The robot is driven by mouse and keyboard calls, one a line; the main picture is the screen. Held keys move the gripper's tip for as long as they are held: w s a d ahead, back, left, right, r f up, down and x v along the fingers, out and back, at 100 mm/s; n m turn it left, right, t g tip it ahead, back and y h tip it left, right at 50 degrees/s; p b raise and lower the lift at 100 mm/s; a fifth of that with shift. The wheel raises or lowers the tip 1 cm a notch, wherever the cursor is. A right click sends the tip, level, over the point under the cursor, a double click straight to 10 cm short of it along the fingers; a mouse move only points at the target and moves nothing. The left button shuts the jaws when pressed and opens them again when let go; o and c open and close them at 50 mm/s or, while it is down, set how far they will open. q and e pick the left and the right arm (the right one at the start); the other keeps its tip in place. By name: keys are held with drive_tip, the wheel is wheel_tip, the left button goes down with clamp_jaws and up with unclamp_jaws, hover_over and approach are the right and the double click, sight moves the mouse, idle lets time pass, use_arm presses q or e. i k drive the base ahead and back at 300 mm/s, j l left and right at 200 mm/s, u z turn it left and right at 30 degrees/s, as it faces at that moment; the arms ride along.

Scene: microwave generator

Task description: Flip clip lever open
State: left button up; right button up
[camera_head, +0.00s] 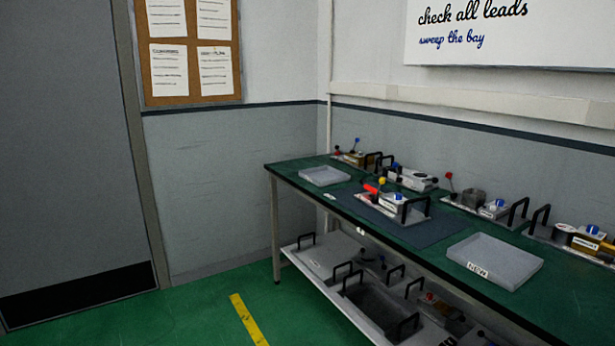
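Neither of my grippers is in view. A small device (398,206) with a black handle stands on the dark mat (420,232) on the green workbench. A red lever-like part (371,188) sticks out at its left end, and a yellow knob (382,181) shows just above it. Several similar units stand along the back of the bench, one with a red ball-ended lever (449,176). The view is too far off to tell which part is the clip lever or whether it is open or shut.
The bench (292,172) runs along the right wall. Grey trays lie on it, at the far left (325,176) and front right (495,260). A lower shelf (305,268) holds more handled units. Green floor (200,315) is clear left of the bench, beside a grey door (65,150).

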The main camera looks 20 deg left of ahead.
sight(382, 179)
drive_tip(key=u, duration=0.35)
drive_tip(key=z, duration=0.6)
drive_tip(key=i+j+z, duration=0.15)
drive_tip(key=z, duration=0.15)
drive_tip(key=i+j+z, duration=0.15)
drive_tip(key=j+z, duration=0.15)
drive_tip(key=i+j+z, duration=0.1)
drive_tip(key=j+z, duration=0.2)
drive_tip(key=j, duration=0.15)
drive_tip(key=i+j+z, duration=0.2)
drive_tip(key=j, duration=0.3)
drive_tip(key=j+z, duration=0.15)
drive_tip(key=j, duration=0.35)
drive_tip(key=i+j+z, duration=0.1)
drive_tip(key=j, duration=2.7)
drive_tip(key=i+z, duration=0.05)
drive_tip(key=i, duration=0.05)
